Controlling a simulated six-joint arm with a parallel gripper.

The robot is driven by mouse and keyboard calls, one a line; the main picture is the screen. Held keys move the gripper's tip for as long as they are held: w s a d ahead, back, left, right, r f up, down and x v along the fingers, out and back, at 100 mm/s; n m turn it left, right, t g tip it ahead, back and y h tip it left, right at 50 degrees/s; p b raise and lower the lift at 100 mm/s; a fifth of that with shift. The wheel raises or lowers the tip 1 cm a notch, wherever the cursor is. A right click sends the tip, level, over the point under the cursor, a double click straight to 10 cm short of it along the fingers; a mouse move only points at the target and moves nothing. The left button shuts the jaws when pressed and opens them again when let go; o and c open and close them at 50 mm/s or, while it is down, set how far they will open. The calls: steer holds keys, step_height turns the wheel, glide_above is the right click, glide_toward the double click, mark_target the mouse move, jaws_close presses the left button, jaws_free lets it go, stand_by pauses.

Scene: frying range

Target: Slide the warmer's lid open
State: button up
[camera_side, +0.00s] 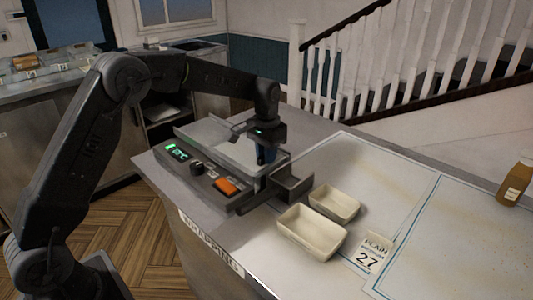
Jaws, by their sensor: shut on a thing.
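The warmer (200,175) is a grey box on the counter with a green-lit display, a dark knob and an orange switch on its front. Its pale lid (215,143) lies over the top. My gripper (266,158) points down at the right end of the lid. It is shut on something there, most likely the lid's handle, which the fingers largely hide. I cannot tell how far the lid stands open.
Two empty cream trays, a smaller one (334,203) and a larger one (312,232), stand right of the warmer. A card marked 27 (370,254) is beside them. An amber bottle (514,180) stands at far right. The counter between is clear.

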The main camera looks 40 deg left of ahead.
jaws_close()
steer(key=a, duration=1.7)
steer(key=shift+a, duration=0.25)
steer(key=o, duration=0.6)
jaws_free()
steer(key=shift+r, duration=0.1)
step_height(320, 180, up, 14)
steer(key=shift+f, duration=0.2)
